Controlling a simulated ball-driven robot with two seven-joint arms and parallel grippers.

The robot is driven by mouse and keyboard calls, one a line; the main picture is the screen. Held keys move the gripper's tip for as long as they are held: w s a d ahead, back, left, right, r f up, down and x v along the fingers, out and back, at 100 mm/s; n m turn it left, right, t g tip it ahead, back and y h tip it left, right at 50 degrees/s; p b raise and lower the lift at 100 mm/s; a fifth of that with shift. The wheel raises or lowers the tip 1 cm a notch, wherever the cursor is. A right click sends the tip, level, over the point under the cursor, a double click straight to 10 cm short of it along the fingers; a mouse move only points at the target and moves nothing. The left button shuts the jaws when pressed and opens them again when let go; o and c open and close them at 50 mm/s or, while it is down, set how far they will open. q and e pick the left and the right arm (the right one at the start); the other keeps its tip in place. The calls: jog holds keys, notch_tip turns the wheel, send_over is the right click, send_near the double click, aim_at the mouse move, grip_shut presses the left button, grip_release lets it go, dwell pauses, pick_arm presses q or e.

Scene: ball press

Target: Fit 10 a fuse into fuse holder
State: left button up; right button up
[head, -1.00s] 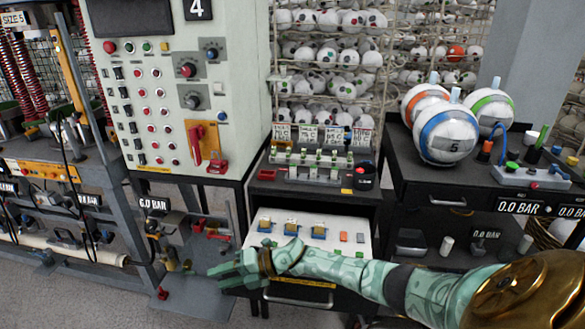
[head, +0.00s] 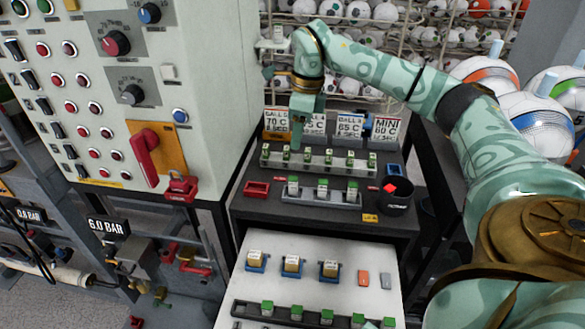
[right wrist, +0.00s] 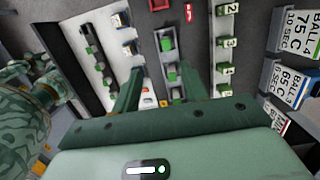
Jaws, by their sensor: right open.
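My right gripper (head: 298,138) is open and points down at the back left of the dark bench, over the rear rack (head: 325,163) of several green-topped pieces. A shorter grey strip (head: 322,196) in front holds three green-and-white pieces. In the right wrist view the open jaws (right wrist: 162,80) straddle the line of sight to this strip (right wrist: 168,62), with nothing between them. The numbered rear rack (right wrist: 226,50) is right of them. Which piece is the 10 A fuse and which part is the fuse holder, I cannot read. My left gripper is out of view.
The open white drawer (head: 290,247) below holds three blue-based blocks, small orange and grey pieces and a row of green-topped pieces. A red tray (head: 257,188) and a black cup (head: 394,197) flank the strip. Label cards (head: 350,127) stand behind. A control cabinet (head: 130,60) is at left.

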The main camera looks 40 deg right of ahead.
jog(key=d+f, duration=0.1)
jog(key=b, duration=0.4)
send_over(293, 178)
jog(key=f, duration=0.9)
jog(key=shift+s+d, duration=0.2)
jog(key=shift+a+f, duration=0.1)
jog(key=shift+f, duration=0.6)
jog(key=f, duration=0.2)
jog(key=f+b, duration=0.1)
jog(key=f, duration=0.1)
jog(key=shift+w+a+f+b, duration=0.1)
jog(key=shift+w+f+b, duration=0.1)
jog(key=shift+b, duration=0.1)
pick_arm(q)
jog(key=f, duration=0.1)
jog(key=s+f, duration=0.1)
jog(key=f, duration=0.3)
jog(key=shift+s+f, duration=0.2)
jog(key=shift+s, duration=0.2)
pick_arm(e)
jog(key=shift+r, duration=0.15)
jog(key=shift+c, duration=0.3)
grip_shut()
